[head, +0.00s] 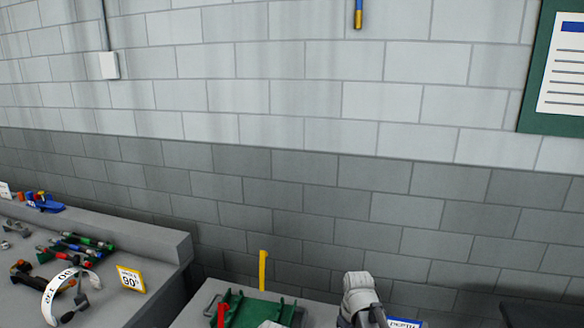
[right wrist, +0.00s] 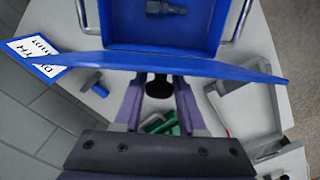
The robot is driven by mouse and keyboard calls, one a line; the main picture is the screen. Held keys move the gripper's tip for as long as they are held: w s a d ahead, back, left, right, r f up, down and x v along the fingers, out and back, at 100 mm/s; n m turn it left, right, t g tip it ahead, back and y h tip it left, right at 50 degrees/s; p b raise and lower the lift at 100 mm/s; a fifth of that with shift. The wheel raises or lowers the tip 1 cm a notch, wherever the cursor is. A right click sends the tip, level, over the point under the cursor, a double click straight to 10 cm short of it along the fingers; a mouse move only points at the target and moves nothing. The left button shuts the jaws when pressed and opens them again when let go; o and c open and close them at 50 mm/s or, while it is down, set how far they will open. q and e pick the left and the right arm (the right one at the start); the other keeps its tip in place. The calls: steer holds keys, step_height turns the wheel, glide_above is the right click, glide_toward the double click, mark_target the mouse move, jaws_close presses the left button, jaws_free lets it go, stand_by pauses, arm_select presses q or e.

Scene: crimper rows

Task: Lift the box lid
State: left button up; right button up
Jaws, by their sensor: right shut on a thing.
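In the right wrist view, the blue lid (right wrist: 215,68) shows nearly edge-on across the picture. My right gripper (right wrist: 158,92) is shut on its dark knob, between the two purple-grey fingers. Beyond the lid, the blue box (right wrist: 215,22) is open to view, with a grey bolt-like part (right wrist: 166,8) inside. The lid hides the box's near side, so I cannot tell whether they touch. In the head view, only part of my right arm shows at the bottom edge; the box and lid are out of that picture. My left gripper is not in view.
In the head view, a green tray (head: 255,309) stands at the bottom, with a yellow upright strip (head: 263,270) behind it. A bench at left holds several tools and a yellow-framed 90° card (head: 131,280). A blue-white card (right wrist: 37,52) stands beside the box.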

steer(key=shift+w+a+f+b, duration=0.1)
steer(key=shift+w+a, duration=0.35)
steer(key=shift+w, duration=0.4)
steer(key=shift+w+a+f+b, duration=0.15)
steer(key=shift+w+a, duration=0.35)
steer(key=shift+w, duration=0.3)
steer(key=shift+w+a+f+b, duration=0.1)
steer(key=shift+w+a, duration=0.35)
steer(key=shift+w, duration=0.4)
steer(key=o, duration=1)
step_height(320, 180, up, 8)
steer(key=p, duration=0.8)
steer(key=s+d+m, duration=0.4)
steer(key=s+m, duration=0.2)
steer(key=s, duration=0.9)
steer(key=s+a+f+n+b, duration=0.2)
steer(key=a+f+b, duration=0.1)
steer(key=a, duration=0.2)
steer(key=s+a+f+n+h+b, duration=0.1)
steer(key=s+a+f+n+b, duration=0.1)
steer(key=a, duration=0.4)
step_height(320, 180, down, 2)
steer(key=shift+s+f+b, duration=0.15)
steer(key=shift+s+b, duration=0.55)
steer(key=shift+b, duration=0.45)
